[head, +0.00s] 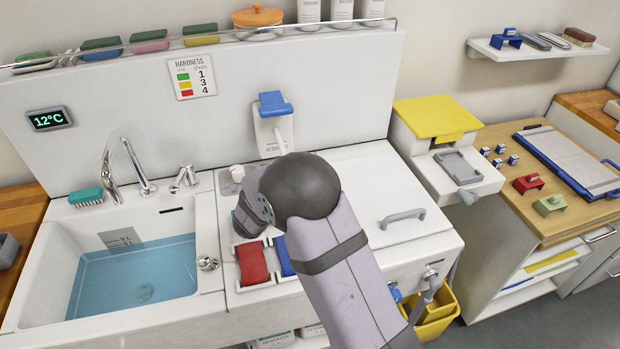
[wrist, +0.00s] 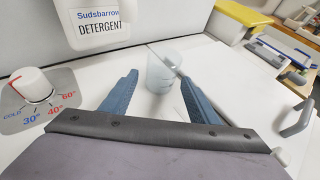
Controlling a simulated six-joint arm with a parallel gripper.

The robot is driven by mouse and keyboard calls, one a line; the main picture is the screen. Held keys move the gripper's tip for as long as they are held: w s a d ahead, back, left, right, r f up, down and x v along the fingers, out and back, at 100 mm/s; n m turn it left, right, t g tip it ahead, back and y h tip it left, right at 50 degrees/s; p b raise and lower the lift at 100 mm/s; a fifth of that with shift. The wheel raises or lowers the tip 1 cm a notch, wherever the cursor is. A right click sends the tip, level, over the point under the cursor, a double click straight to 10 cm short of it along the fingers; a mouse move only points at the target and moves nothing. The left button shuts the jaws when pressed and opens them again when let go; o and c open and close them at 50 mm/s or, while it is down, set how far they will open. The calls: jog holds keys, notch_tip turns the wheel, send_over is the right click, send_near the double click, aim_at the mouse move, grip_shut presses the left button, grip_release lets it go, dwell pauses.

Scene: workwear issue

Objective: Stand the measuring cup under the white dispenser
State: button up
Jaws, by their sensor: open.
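The measuring cup (wrist: 161,74) is a small translucent vessel with faint markings, upright on the white worktop in the wrist view. My gripper (wrist: 159,84) is open, its two blue fingers pointing toward the cup. The cup shows between and just beyond the fingertips; whether the right finger touches it I cannot tell. The white dispenser (head: 265,135) with a blue top is mounted on the back panel. Its detergent label (wrist: 98,20) shows at upper left in the wrist view, left of the cup. In the head view my arm hides the cup and the fingertips.
A temperature knob (wrist: 33,84) stands left of my gripper. A sink (head: 135,275) with water is at left in the head view. Red and blue cloths (head: 252,262) lie near the front. A grey handle (head: 402,218) stands up on the right; the worktop around the cup looks clear.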

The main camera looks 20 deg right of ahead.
jog(key=shift+p+x, duration=1.45)
jog(key=shift+x, duration=2.1)
jog(key=shift+s, duration=0.15)
jog(key=c, duration=0.8)
